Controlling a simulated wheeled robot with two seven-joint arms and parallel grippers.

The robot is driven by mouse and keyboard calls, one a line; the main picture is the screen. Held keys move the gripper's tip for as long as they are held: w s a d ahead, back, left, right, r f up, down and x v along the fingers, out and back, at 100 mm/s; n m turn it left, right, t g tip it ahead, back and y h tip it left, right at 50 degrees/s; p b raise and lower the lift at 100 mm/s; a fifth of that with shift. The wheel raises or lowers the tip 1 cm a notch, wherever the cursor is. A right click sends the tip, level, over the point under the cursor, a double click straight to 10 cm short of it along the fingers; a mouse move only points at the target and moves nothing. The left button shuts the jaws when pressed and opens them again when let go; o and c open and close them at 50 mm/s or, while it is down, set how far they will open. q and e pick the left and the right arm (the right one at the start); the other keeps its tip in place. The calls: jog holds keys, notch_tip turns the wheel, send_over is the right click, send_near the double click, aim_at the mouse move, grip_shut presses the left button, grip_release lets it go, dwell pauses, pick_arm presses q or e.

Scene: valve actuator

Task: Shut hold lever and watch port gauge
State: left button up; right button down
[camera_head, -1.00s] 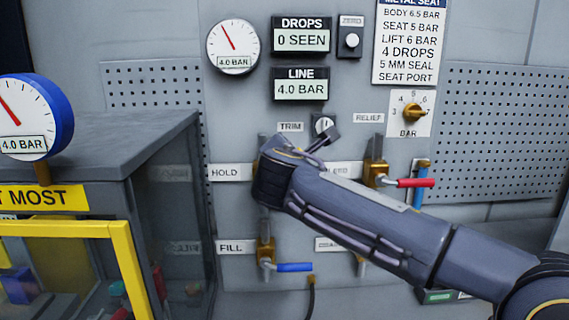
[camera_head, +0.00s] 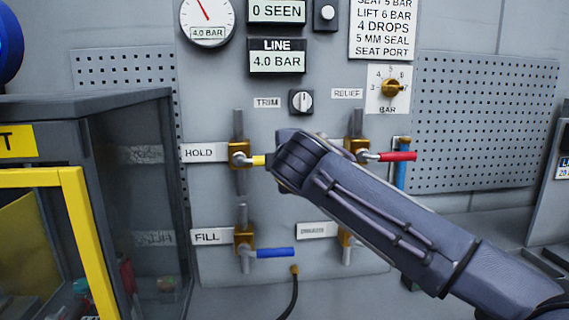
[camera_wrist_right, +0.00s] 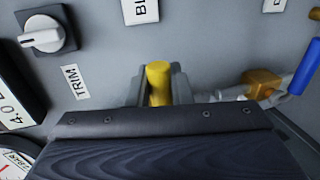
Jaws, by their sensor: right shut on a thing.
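The HOLD valve (camera_head: 239,153) is brass with a yellow lever (camera_head: 258,160) pointing right, roughly level, beside the HOLD label (camera_head: 204,152). My right gripper (camera_wrist_right: 159,88) is shut on the yellow lever, which stands between its two fingers in the right wrist view. In the head view my right wrist hides the fingers and the lever's outer end. A round white panel gauge (camera_head: 207,22) reads 4.0 BAR. A blue gauge (camera_head: 8,42) is mostly cut off at the left edge, its face out of view. I cannot tell which is the port gauge. My left gripper is not in view.
The FILL valve (camera_head: 244,240) with its blue lever (camera_head: 275,253) is below. A red-levered valve (camera_head: 358,150) is to the right, partly behind my arm. The LINE display (camera_head: 277,58) reads 4.0 BAR; the drops display (camera_head: 277,11) reads 0 SEEN. A yellow-framed cabinet (camera_head: 75,200) stands left.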

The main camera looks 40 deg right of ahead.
jog(key=shift+f, duration=0.3)
jog(key=c, duration=1.3)
grip_release()
jog(key=shift+c, duration=0.2)
jog(key=shift+r, duration=0.1)
jog(key=v, duration=0.8)
jog(key=shift+b, duration=0.35)
jog(key=shift+w+d, duration=0.1)
